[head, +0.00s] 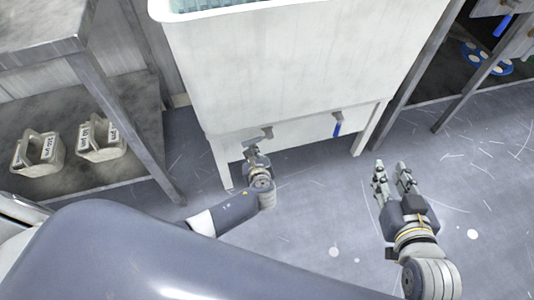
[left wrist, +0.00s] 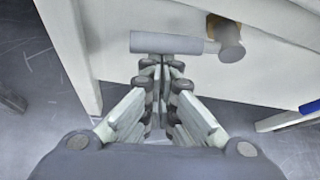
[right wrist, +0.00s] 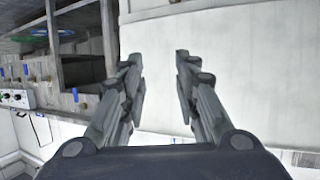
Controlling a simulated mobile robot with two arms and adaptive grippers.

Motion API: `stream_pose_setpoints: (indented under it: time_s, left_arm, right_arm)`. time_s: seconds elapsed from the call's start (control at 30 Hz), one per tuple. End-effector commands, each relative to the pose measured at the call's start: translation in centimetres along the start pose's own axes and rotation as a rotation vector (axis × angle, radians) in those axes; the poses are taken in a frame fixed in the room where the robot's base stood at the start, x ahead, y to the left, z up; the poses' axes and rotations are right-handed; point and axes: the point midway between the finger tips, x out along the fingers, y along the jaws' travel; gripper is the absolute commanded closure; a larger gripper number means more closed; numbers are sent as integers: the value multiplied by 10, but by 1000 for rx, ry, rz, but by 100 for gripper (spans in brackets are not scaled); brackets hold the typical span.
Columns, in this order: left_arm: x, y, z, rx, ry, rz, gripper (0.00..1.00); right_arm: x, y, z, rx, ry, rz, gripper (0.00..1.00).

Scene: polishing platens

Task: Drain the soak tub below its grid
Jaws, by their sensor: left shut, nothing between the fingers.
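The soak tub (head: 290,65) is a tall white tub on a white frame, with a strip of teal showing inside its rim at the top. Low on its front, at the left, a grey lever (head: 258,134) sticks out. In the left wrist view the lever (left wrist: 165,43) lies crosswise beside a brass fitting (left wrist: 226,36). My left gripper (head: 251,152) is shut and empty. Its fingertips (left wrist: 162,62) are right at the lever; I cannot tell whether they touch. My right gripper (head: 392,168) is open and empty, apart from the tub at the lower right.
A blue-handled valve (head: 337,125) hangs at the tub's lower right. A metal shelf (head: 70,180) at the left holds two labelled grey boxes, a left one (head: 38,152) and a right one (head: 101,138). Blue discs (head: 487,60) lie under a rack at the right. The floor (head: 310,210) before the tub is clear.

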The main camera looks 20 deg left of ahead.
Motion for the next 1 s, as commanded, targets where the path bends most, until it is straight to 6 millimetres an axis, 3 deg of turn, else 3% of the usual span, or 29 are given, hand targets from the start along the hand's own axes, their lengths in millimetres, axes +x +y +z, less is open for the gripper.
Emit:
stream_pose_setpoints:
  time_s: [0.2, 0.4, 1.0]
  left_arm:
    - [-1, 0, 3, 0, -1, 1, 100]
    - [-1, 1, 3, -1, -1, 1, 100]
    - [0, 2, 3, 0, -1, 1, 100]
  right_arm:
    - [-7, 4, 27, 0, -136, 8, 71]
    - [-11, 6, 40, 1, -196, 12, 71]
    - [-12, 6, 44, 1, -211, 14, 71]
